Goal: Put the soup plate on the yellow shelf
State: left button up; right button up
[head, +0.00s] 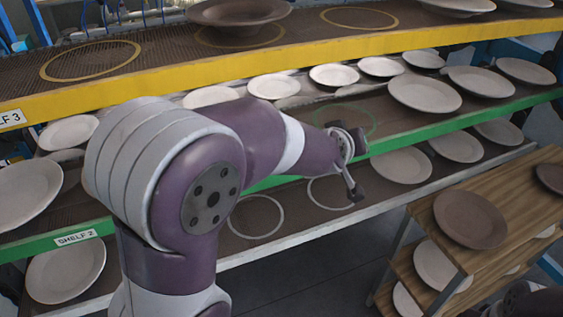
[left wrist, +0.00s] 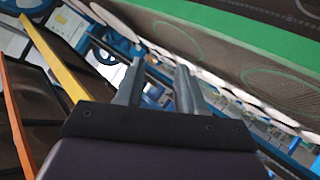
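A dark brown, deep, wide-rimmed plate that looks like the soup plate (head: 240,13) sits on the yellow shelf (head: 200,72), at the top of the head view. It rests over one of the yellow ring marks, between two empty rings. My left gripper (head: 357,164) is in front of the green-edged shelf, below and right of that plate, apart from it. In the left wrist view the two fingers of my left gripper (left wrist: 157,88) stand apart with nothing between them. My right gripper is not in view.
The green-edged shelf (head: 85,228) and the lower shelf (head: 310,236) hold several pale plates. Empty rings show near my left gripper. A wooden rack (head: 520,195) at the right carries a brown plate (head: 470,220), part of another brown plate (head: 551,177) and pale plates below.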

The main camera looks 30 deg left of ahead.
pick_arm(q)
jog(key=s+a+f+m+g, duration=0.2)
jog(key=s+f+g, duration=0.3)
jog(key=s+f, duration=0.3)
jog(key=s+a+f+m+g, duration=0.2)
jog(key=s+f+m+g, duration=0.2)
jog(key=s+f, duration=0.5)
jog(key=s+g, duration=0.1)
jog(key=s, duration=0.5)
jog(key=shift+s+g, duration=0.2)
jog(key=shift+g, duration=0.2)
jog(key=shift+a, duration=0.1)
